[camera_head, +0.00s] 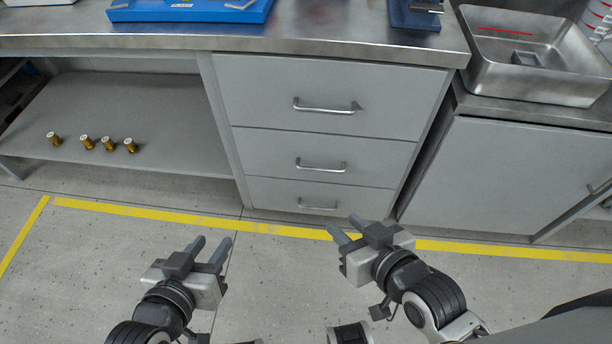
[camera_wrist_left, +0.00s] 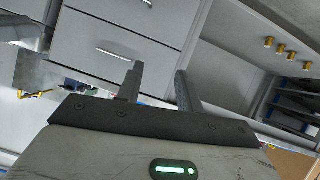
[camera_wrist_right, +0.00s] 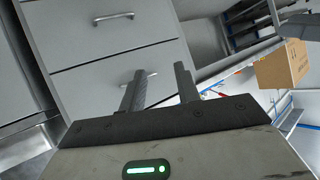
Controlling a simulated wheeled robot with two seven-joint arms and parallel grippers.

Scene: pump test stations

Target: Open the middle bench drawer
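The middle bench drawer (camera_head: 275,149) is the second of three grey drawers under the steel bench. Its front looks flush with the others. Its bar handle (camera_head: 320,166) is in plain view. My left gripper (camera_head: 211,245) is open and empty, low and to the left in front of the drawers. My right gripper (camera_head: 345,228) is open and empty, nearer to the drawers and in front of the bottom one. Neither touches a handle. Both wrist views show drawer fronts past the spread fingers, with handles in the left wrist view (camera_wrist_left: 114,53) and right wrist view (camera_wrist_right: 114,17).
The top drawer (camera_head: 270,85) and bottom drawer (camera_head: 270,191) look shut. Several brass fittings (camera_head: 109,143) stand on the low shelf (camera_head: 180,105) at left. A sink (camera_head: 530,75) and grey cabinet (camera_head: 510,170) are at right. Yellow tape (camera_head: 180,217) crosses the clear floor.

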